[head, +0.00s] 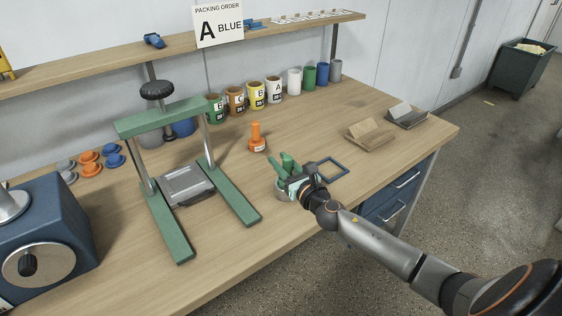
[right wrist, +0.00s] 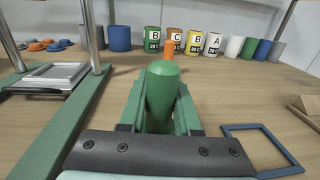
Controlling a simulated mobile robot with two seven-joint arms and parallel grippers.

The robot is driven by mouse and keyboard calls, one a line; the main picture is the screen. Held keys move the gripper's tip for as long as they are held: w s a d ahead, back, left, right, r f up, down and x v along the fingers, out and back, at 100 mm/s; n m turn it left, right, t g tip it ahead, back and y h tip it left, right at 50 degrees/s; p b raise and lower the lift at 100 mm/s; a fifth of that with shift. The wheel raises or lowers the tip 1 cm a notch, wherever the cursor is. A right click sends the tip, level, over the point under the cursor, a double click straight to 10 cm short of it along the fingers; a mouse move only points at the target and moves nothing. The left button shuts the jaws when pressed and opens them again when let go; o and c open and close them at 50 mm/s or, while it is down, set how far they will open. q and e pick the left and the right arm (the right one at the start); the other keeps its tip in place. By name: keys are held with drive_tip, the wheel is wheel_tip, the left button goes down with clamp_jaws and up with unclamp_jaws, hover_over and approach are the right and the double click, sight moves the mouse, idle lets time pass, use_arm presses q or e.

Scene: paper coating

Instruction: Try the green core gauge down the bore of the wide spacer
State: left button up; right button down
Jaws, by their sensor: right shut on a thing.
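My right gripper (head: 288,175) is shut on the green core gauge (right wrist: 162,92), a green cylinder with a bevelled end that stands up between the green fingers in the right wrist view. In the head view the gripper is low over the bench's front part. A grey round piece (head: 281,192) shows just under the gripper, mostly hidden by it. It may be the wide spacer; I cannot tell whether the gauge touches it or enters its bore. My left gripper is not in view.
An orange gauge-like piece (head: 257,140) stands behind the gripper. A blue square frame (head: 332,169) lies just right. A green press frame (head: 165,120) stands left. Labelled cups (head: 236,100) line the back. A wooden block (head: 370,136) sits right.

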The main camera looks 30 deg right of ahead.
drive_tip(key=shift+f+b, duration=1.15)
drive_tip(key=shift+f, duration=0.2)
drive_tip(key=c, duration=0.5)
unclamp_jaws()
drive_tip(key=shift+c, duration=0.2)
drive_tip(key=s, duration=1)
drive_tip(key=shift+s+a+b, duration=0.1)
drive_tip(key=shift+s+b, duration=0.25)
drive_tip(key=shift+s, duration=0.05)
drive_tip(key=shift+s+r, duration=0.1)
drive_tip(key=shift+s, duration=0.75)
